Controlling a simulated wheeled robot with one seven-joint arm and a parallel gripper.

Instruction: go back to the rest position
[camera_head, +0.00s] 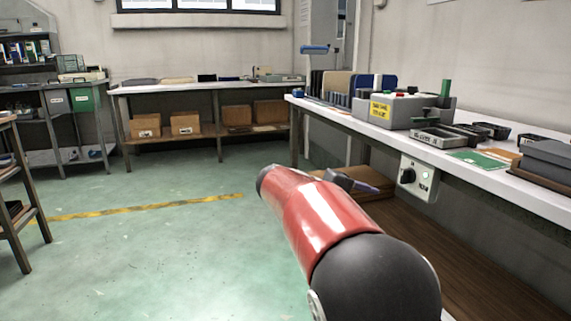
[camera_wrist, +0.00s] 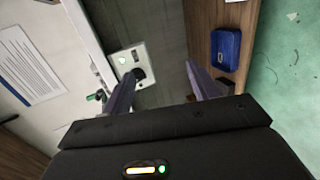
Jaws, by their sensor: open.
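My gripper (camera_wrist: 162,68) is open in the wrist view, with its two dark fingers apart and nothing between them. In the head view only a small part of my gripper (camera_head: 352,183) shows past my red arm link, in front of the right-hand workbench (camera_head: 478,150) and below its top. A control box with a black knob (camera_head: 408,176) hangs on the bench's front edge. This control box (camera_wrist: 127,62) also shows in the wrist view, beside the left finger.
A grey machine (camera_head: 378,110) with a yellow label, dark trays (camera_head: 480,131) and upright panels (camera_head: 338,84) stand on the bench. The wrist view shows a blue box (camera_wrist: 226,50) on a wooden shelf. The green floor (camera_head: 170,245) at left is clear.

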